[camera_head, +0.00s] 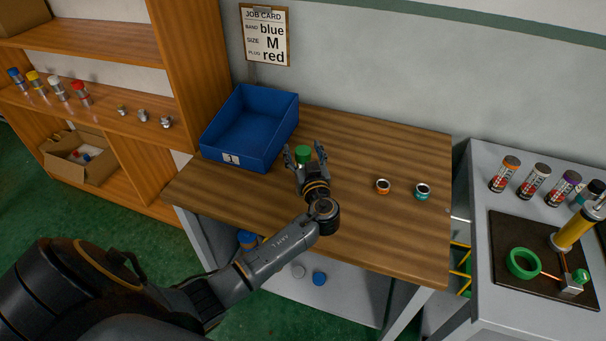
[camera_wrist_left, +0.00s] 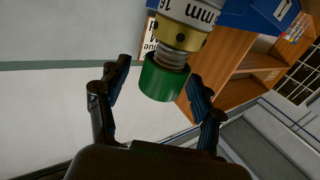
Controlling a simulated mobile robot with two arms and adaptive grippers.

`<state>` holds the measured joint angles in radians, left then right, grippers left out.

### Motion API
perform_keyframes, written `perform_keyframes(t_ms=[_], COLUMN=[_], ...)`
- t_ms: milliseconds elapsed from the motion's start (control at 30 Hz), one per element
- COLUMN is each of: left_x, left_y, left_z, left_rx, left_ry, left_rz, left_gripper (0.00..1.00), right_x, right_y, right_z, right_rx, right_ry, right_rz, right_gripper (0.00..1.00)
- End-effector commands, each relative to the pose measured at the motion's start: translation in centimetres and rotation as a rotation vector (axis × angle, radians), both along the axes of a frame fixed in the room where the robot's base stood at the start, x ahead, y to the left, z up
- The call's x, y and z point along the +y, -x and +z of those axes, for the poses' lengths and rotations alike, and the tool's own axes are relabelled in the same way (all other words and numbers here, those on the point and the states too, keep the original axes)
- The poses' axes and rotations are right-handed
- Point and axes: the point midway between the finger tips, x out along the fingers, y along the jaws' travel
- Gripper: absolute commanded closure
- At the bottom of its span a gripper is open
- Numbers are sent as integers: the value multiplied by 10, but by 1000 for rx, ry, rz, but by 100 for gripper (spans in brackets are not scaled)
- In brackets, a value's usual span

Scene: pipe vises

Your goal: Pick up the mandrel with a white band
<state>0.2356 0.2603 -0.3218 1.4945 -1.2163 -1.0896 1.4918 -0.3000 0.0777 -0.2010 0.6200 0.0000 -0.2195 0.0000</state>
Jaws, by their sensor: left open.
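Several mandrels stand on the left shelf with blue, yellow, white and red tops; the one with the white band (camera_head: 57,89) is between the yellow and red ones. My left gripper (camera_head: 305,149) is over the wooden table, far to the right of that shelf, fingers spread. A green-ended part (camera_head: 303,154) shows between its fingers. In the left wrist view this green end (camera_wrist_left: 166,80) joins a threaded section, a brass collar and a grey barrel with "16 mm" print. The fingers (camera_wrist_left: 160,85) appear apart from it. My right gripper is out of view.
A blue bin (camera_head: 249,128) stands left of the gripper on the table. An orange ring (camera_head: 383,186) and a teal ring (camera_head: 422,191) lie to the right. Several capped cylinders and a dark mat (camera_head: 520,285) are on the grey right bench. The job card (camera_head: 265,35) reads blue, M, red.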

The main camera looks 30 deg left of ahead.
Motion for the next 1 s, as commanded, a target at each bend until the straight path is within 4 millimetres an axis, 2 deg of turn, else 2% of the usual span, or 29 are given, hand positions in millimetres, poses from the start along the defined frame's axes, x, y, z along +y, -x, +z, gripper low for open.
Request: perform_keyframes(t_ms=[100, 133, 433, 1000], left_x=[0, 0, 0, 0], left_y=[0, 0, 0, 0], left_z=[-1, -1, 0, 7], left_rx=[0, 0, 0, -5], left_ry=[0, 0, 0, 1], left_rz=[0, 0, 0, 0], left_gripper=[34, 38, 99, 100], right_x=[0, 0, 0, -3], right_y=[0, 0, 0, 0], right_z=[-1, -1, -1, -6], right_rx=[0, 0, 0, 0], right_ry=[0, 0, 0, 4], right_rz=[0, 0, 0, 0], right_gripper=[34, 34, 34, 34])
